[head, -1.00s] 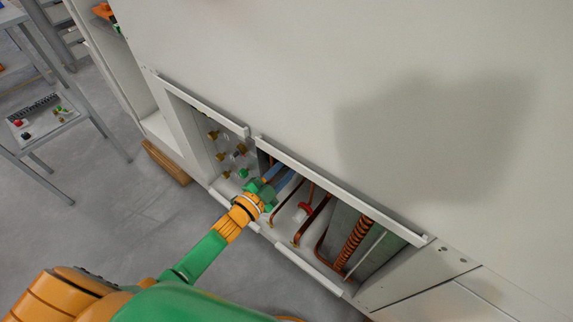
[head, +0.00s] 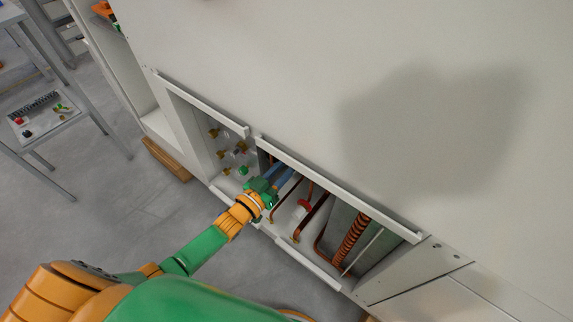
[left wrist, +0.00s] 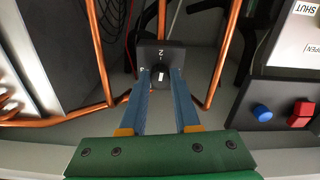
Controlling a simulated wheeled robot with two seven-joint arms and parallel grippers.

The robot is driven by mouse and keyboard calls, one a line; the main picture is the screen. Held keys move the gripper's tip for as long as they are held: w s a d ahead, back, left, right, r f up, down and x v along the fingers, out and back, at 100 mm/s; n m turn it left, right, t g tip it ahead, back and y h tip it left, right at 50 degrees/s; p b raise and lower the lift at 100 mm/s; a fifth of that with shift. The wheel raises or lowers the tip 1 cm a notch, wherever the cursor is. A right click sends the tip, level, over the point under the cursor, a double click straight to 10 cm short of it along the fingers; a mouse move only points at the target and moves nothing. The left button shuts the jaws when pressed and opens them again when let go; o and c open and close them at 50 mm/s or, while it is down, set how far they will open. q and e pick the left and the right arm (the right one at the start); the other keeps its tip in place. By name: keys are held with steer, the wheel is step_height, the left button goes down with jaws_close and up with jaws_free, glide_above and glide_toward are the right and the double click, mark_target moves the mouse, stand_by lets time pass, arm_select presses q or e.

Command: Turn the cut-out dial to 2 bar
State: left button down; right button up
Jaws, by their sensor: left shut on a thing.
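The cut-out dial (left wrist: 161,76) is a small dark knob with a white mark, on a dark box (left wrist: 173,47) in the left wrist view. A "2" is printed above the knob, and another mark at its left is too small to read. The white mark looks roughly upright, towards the "2", but its exact setting is hard to tell. My left gripper (left wrist: 162,76) has its two blue fingers on either side of the knob and is shut on it. In the head view my left gripper (head: 285,176) reaches into the low open bay, and the dial is hidden there. My right gripper is not in view.
Copper pipes (left wrist: 101,50) run close on both sides of the fingers. A panel at right carries a blue button (left wrist: 262,112) and a red one (left wrist: 300,114).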

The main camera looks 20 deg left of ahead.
arm_select(q)
steer(key=shift+n, duration=0.5)
stand_by(0.3)
steer(key=c, duration=0.6)
jaws_free()
steer(key=shift+c, duration=0.2)
steer(key=p+v, duration=0.1)
steer(key=v, duration=0.6)
